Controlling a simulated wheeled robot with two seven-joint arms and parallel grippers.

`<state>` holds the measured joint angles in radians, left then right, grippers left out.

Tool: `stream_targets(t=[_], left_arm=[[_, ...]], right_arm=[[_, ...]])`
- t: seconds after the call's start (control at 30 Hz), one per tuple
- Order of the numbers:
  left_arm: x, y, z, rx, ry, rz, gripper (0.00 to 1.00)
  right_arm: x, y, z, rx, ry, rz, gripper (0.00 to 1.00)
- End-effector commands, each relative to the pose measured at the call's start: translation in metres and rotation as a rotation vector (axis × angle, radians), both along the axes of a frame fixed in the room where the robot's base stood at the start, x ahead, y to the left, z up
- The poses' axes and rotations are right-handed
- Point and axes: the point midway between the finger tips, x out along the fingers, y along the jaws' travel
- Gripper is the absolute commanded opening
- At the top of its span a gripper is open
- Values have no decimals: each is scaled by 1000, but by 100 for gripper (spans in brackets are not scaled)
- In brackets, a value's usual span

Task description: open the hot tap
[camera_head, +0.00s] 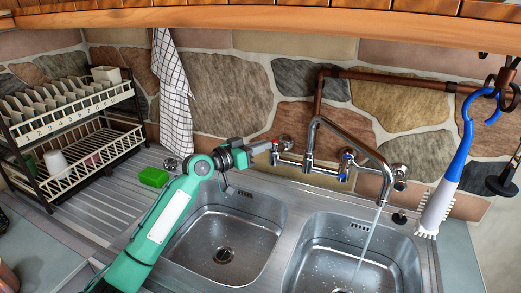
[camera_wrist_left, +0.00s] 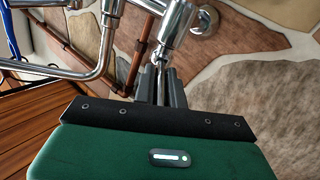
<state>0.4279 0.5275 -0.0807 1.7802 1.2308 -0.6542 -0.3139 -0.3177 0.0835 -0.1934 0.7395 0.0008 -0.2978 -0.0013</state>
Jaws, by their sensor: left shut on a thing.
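The chrome hot tap (camera_head: 285,143), with a red mark, is at the left end of the wall-mounted mixer in the head view. My left gripper (camera_head: 271,146) reaches it from the left and is shut on its handle. In the left wrist view the fingers (camera_wrist_left: 161,88) close around a thin chrome part below the tap body (camera_wrist_left: 175,22). The fingers hide part of the handle. The cold tap (camera_head: 346,161), with a blue mark, is to the right. Water (camera_head: 368,240) runs from the spout (camera_head: 384,185) into the right basin. My right gripper is not in view.
Two steel basins, left (camera_head: 222,235) and right (camera_head: 335,262), lie below. A green sponge (camera_head: 153,177) is on the drainer near my left arm. A dish rack (camera_head: 75,120) stands left. A brush (camera_head: 440,200) hangs right; a wooden shelf (camera_head: 270,17) runs above.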

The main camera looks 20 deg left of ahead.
Motion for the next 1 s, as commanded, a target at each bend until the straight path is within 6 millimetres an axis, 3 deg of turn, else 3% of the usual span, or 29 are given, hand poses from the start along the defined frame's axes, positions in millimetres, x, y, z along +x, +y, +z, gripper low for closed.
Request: stream_targets(t=[0.53, 0.57, 0.67, 1.0], left_arm=[[-1, -1, 0, 2, 2, -8, 0], [-1, -1, 0, 2, 2, -8, 16], [-1, -1, 0, 2, 2, -8, 34], [-4, 1, -1, 2, 1, -7, 34]], right_arm=[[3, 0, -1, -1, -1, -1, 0], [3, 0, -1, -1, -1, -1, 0], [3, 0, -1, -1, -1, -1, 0], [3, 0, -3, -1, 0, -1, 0]])
